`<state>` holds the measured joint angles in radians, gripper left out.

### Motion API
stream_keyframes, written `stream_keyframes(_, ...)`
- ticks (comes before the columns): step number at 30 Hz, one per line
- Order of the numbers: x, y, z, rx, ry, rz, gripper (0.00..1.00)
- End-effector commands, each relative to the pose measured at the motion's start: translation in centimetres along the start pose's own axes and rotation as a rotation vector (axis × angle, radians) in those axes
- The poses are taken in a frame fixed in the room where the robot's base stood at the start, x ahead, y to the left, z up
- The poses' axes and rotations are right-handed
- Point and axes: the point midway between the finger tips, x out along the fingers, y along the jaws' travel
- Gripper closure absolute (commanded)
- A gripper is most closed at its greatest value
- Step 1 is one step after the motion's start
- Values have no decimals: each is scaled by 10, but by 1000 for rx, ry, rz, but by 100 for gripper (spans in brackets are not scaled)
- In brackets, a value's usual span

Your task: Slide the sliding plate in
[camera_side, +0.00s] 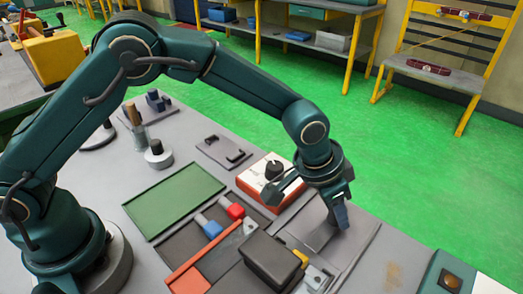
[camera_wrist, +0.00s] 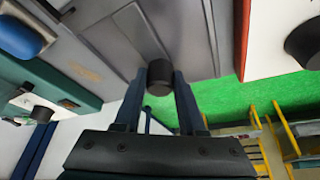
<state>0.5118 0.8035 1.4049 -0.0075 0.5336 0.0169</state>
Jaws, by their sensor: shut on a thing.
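The sliding plate (camera_side: 312,234) looks like a flat grey plate lying in a shallow grey frame near the table's right edge in the side view. In the wrist view the grey plate (camera_wrist: 138,32) runs up from a dark round knob (camera_wrist: 160,78). My gripper (camera_side: 340,222) is low over the plate's right part. In the wrist view my gripper (camera_wrist: 160,90) has its two fingers on either side of the knob, shut on it. The knob is hidden by the fingers in the side view. I cannot tell how far in the plate sits.
A red-and-white box with a black knob (camera_side: 272,178) stands close behind my gripper. A black block (camera_side: 272,258) and a tray of red and blue parts (camera_side: 206,226) lie to the left. A green mat (camera_side: 172,199) is farther left. A teal box (camera_side: 446,276) sits at the lower right.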

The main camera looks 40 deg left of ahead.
Motion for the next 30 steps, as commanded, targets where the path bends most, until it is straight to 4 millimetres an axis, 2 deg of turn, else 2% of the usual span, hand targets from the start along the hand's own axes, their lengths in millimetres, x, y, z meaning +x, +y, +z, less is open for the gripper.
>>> stream_keyframes(30,-17,25,39,2,1,1,91)
